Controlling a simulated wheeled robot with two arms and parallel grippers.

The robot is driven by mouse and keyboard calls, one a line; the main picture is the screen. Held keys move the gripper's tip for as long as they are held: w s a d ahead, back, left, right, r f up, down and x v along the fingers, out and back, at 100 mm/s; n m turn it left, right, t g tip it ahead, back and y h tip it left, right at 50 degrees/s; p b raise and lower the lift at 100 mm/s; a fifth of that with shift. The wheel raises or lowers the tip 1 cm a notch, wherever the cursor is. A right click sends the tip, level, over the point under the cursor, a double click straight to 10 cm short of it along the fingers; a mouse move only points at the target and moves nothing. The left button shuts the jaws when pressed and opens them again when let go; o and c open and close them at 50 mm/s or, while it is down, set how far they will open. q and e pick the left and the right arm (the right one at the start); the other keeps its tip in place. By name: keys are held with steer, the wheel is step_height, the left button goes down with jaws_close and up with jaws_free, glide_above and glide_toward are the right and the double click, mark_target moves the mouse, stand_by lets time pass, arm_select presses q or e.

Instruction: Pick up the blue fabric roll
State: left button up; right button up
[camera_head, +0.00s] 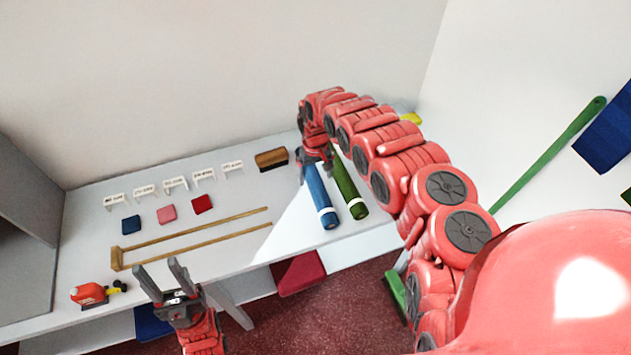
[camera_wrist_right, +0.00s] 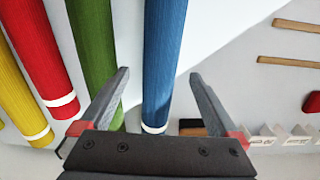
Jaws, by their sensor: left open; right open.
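The blue fabric roll (camera_head: 321,197) lies on the white counter, with a white band near its front end. It also shows in the right wrist view (camera_wrist_right: 164,50), running between the two fingers. My right gripper (camera_head: 316,168) is open above the far part of this roll, and its fingers lie to either side of it in the wrist view (camera_wrist_right: 158,76). I cannot tell whether they touch it. The green roll (camera_head: 347,187) lies close beside it on the right. My left gripper (camera_head: 160,276) is open and empty at the counter's front edge.
Red (camera_wrist_right: 42,50) and yellow (camera_wrist_right: 18,95) rolls lie past the green one, mostly hidden by my right arm in the head view.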

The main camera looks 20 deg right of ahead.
steer(key=shift+a+f, duration=0.1)
steer(key=shift+f, duration=1.1)
jaws_close()
